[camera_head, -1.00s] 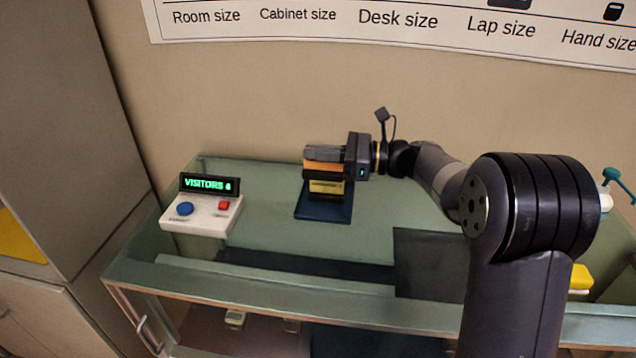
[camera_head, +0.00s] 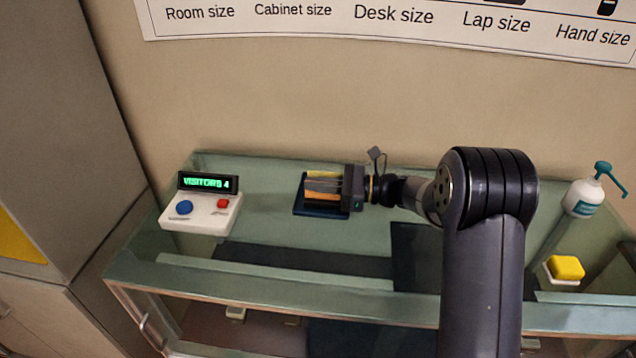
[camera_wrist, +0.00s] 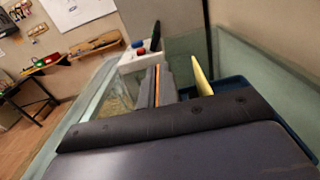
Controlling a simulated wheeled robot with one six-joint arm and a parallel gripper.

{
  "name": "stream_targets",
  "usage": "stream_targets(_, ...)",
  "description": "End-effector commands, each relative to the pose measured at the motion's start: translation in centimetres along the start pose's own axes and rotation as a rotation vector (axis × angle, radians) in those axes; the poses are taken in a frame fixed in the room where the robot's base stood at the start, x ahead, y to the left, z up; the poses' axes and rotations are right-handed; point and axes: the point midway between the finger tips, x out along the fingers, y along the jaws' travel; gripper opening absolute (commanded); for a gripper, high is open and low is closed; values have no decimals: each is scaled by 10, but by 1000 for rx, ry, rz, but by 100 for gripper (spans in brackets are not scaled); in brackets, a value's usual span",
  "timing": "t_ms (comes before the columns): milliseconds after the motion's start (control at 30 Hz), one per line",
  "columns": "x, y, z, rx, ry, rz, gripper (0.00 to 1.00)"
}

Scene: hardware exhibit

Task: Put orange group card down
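The orange card (camera_head: 322,196) is between the fingers of my gripper (camera_head: 325,186), low over the dark blue tray (camera_head: 302,209) on the glass counter. In the wrist view the orange card (camera_wrist: 157,86) shows as a thin upright strip pinched between the dark fingers (camera_wrist: 158,88). A yellow card (camera_head: 325,174) stands just behind the fingers. It also shows upright in the wrist view (camera_wrist: 201,76), beside the fingers and apart from them. The fingers hide the orange card's lower edge, so I cannot tell whether it touches the tray.
A white box with a visitor display (camera_head: 208,181) and two buttons stands left of the tray. A pump bottle (camera_head: 582,197) and a yellow block on a white base (camera_head: 566,268) are at the right. A dark mat (camera_head: 415,255) lies right of the tray. The wall is close behind.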

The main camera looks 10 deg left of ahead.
Motion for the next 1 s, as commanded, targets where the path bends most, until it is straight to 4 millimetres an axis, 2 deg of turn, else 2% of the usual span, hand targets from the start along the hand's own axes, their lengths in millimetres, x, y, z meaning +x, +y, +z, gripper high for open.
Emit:
stream_targets(167, 0, 0, -3, 0, 0, 0, 0)
stream_targets(467, 0, 0, -3, 0, 0, 0, 24)
stream_targets(767, 0, 0, 2, 0, 0, 0, 24)
stream_targets(867, -12, -1, -2, -1, 1, -3, 24)
stream_targets(1000, -40, -1, -3, -2, 1, -6, 24)
